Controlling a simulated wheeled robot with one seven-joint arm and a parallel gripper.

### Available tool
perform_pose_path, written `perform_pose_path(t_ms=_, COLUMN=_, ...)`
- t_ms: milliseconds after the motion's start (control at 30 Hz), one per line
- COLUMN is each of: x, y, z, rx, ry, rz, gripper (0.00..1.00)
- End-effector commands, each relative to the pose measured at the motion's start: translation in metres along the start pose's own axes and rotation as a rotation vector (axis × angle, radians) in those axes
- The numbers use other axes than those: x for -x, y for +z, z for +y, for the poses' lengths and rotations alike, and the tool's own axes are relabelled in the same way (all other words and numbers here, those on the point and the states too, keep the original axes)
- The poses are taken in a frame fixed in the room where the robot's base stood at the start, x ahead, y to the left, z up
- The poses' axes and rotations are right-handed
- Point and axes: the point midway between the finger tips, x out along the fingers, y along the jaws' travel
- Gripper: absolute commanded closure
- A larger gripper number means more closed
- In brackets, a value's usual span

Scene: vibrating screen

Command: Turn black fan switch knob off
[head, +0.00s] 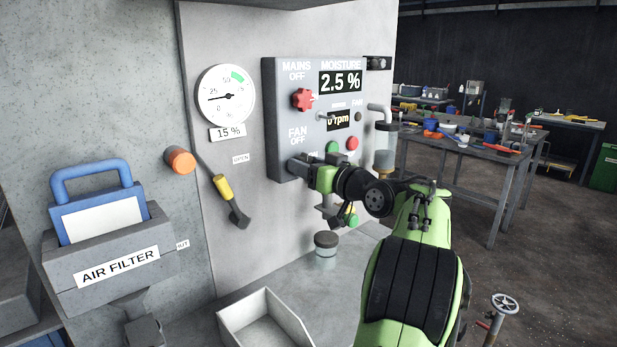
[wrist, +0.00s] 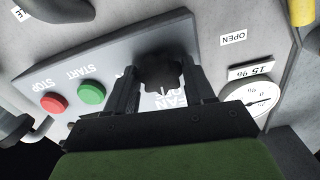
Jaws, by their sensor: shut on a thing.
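The black fan switch knob (wrist: 160,74) sits on the grey control panel (wrist: 105,58) between my gripper's two black fingers in the wrist view. My gripper (wrist: 161,88) is shut on it. In the head view my gripper (head: 297,164) reaches the panel's lower left (head: 290,68), just below the "FAN OFF" label (head: 297,135). The knob cannot be made out clearly there. The knob's pointer direction is too dark to tell.
A red mains knob (head: 302,99) sits above. Green (head: 332,147) and red (head: 352,143) buttons lie right of my gripper. A yellow-handled lever (head: 222,188) hangs left. Displays read 2.5 % and 0 rpm. A white tray (head: 295,322) stands below.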

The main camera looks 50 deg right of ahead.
Motion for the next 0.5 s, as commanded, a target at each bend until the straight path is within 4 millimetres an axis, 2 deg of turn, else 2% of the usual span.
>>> perform_pose_path(t_ms=200, x=0.0001, y=0.0028, z=0.0006, rx=0.091, ry=0.0, rz=-0.004, gripper=0.77)
perform_pose_path(t_ms=500, x=0.0, y=0.0017, z=0.0004, rx=0.136, ry=-0.001, rz=-0.005, gripper=0.77)
